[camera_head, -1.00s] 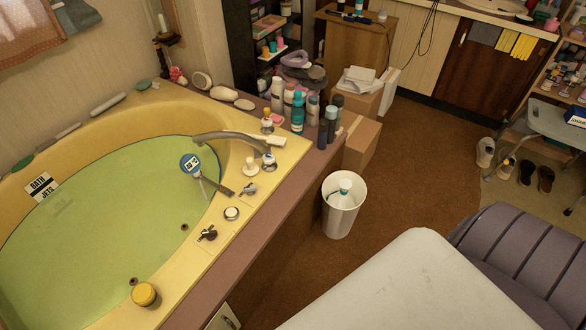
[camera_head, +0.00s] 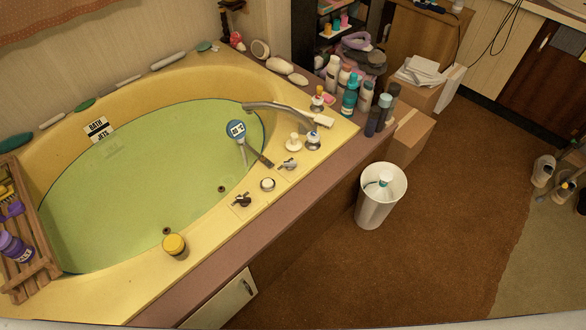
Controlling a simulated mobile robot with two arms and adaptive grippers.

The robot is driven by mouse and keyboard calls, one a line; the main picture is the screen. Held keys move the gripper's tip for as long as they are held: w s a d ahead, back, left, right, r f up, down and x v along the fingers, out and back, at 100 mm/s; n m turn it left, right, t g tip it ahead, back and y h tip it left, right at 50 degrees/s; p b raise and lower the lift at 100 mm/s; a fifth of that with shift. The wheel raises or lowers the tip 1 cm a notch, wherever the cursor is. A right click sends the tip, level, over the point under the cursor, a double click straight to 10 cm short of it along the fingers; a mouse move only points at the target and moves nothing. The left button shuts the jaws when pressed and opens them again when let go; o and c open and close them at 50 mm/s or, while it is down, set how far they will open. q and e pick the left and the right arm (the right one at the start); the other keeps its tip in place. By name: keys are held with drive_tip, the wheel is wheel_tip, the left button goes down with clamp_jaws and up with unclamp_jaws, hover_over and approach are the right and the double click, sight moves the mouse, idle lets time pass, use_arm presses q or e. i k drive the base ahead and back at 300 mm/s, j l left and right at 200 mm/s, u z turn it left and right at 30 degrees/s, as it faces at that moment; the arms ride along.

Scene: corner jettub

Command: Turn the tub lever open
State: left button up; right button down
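The yellow corner tub (camera_head: 155,78) holds greenish water and fills the left half of the head view. A small dark lever handle (camera_head: 242,200) sits on its front rim. A second, metallic lever handle (camera_head: 288,164) sits farther back on the rim, near the silver spout (camera_head: 280,111). I cannot tell which lever is the tub lever, nor its open or shut state. Neither of my grippers is in view.
A round knob (camera_head: 267,184) lies between the levers, and a yellow-lidded jar (camera_head: 174,246) stands on the front rim. Several bottles (camera_head: 349,98) crowd the back ledge. A white bin (camera_head: 378,205) stands on the brown carpet, which is clear to its right.

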sight(289, 166)
drive_tip(key=i+l, duration=0.3)
drive_tip(key=l, duration=0.15)
drive_tip(key=i+l+z, duration=0.1)
drive_tip(key=i+l, duration=0.15)
drive_tip(key=l, duration=0.2)
drive_tip(key=i+l+z, duration=0.1)
drive_tip(key=i+l, duration=0.2)
drive_tip(key=l, duration=0.1)
